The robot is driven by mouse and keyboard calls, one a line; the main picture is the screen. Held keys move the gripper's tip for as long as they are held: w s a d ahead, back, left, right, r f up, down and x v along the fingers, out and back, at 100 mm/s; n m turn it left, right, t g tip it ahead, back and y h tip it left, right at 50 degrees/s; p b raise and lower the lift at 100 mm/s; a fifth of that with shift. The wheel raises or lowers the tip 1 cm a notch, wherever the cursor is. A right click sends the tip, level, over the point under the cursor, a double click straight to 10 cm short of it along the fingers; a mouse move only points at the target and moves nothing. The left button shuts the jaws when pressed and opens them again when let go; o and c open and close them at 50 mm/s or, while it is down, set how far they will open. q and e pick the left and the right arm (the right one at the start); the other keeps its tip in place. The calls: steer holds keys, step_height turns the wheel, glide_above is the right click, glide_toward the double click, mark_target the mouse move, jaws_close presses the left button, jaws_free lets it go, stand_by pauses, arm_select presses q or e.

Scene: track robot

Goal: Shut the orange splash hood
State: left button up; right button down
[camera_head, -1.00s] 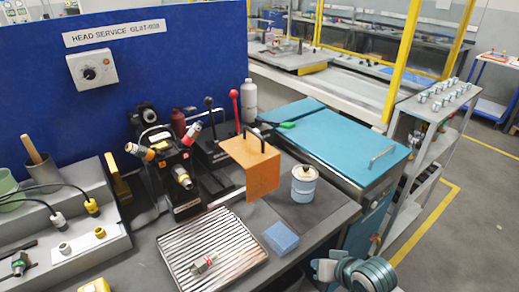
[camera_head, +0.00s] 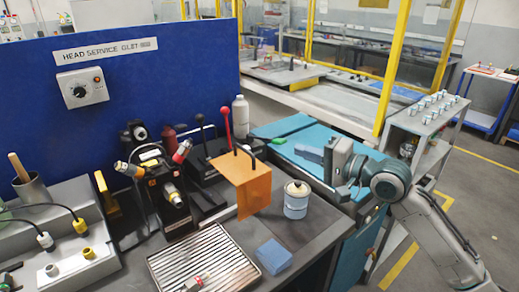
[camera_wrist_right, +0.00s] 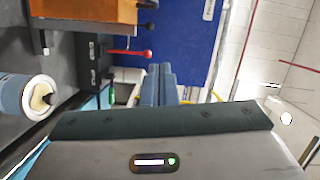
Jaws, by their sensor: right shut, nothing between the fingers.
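The orange splash hood (camera_head: 242,178) stands at the middle of the bench, beside the black fixture, with a dark handle (camera_head: 243,152) at its upper back edge. I cannot tell its exact lid angle. My right gripper (camera_head: 309,153) is to the right of the hood, above the blue surface, apart from it. Its fingers are shut and empty. In the right wrist view the blue-grey fingers (camera_wrist_right: 158,85) are together, and part of the orange hood (camera_wrist_right: 85,10) shows at the upper left. My left gripper is out of view.
A white and blue can (camera_head: 296,203) stands right of the hood, near my right arm. A blue block (camera_head: 273,257) and a ribbed tray (camera_head: 205,264) lie in front. A red-knobbed lever (camera_head: 225,122) and a white bottle (camera_head: 240,117) stand behind the hood.

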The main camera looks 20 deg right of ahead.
steer(key=p, duration=0.3)
glide_above(259, 164)
steer(key=w+d, duration=0.1)
steer(key=d, duration=0.3)
steer(key=a, duration=0.1)
steer(key=a+p, duration=0.1)
steer(key=s+a+f, duration=0.1)
steer(key=shift+a+f+p, duration=0.1)
steer(key=shift+a+p, duration=0.3)
steer(key=shift+f, duration=0.1)
steer(key=shift+a, duration=0.1)
